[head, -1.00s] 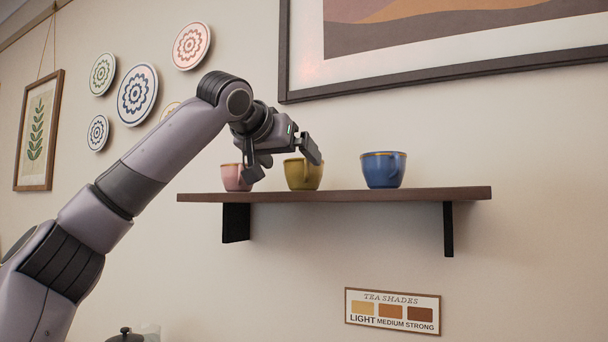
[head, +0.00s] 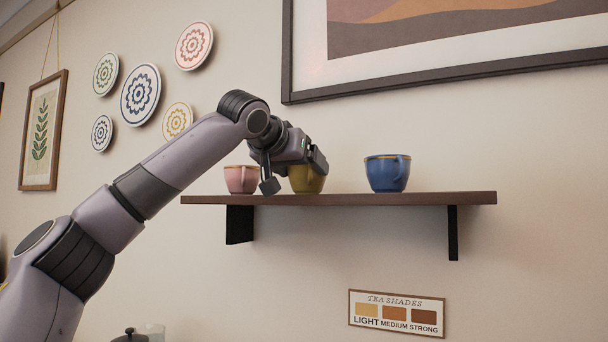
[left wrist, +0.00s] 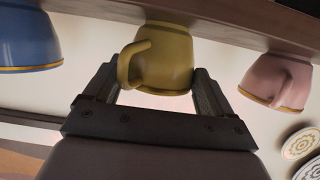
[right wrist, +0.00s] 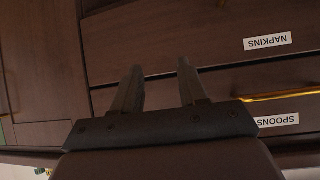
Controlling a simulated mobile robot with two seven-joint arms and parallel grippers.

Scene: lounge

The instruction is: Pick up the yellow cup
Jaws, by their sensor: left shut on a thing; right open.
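The yellow cup (head: 308,182) stands on the wall shelf (head: 400,199), between a pink cup and a blue cup. My left gripper (head: 296,178) reaches over the shelf and is shut on the yellow cup, hiding part of it. In the left wrist view, which is upside down, the yellow cup (left wrist: 168,60) sits between the two fingers (left wrist: 155,88), with its handle toward the left finger. The cup's base appears to be on the shelf. My right gripper (right wrist: 160,85) is open and empty, facing drawer fronts.
The pink cup (head: 241,179) stands close to the left of my left gripper. The blue cup (head: 387,173) stands to the right with a gap. A framed picture (head: 440,80) hangs above. Drawers labelled napkins (right wrist: 267,41) and spoons (right wrist: 278,120) are before my right gripper.

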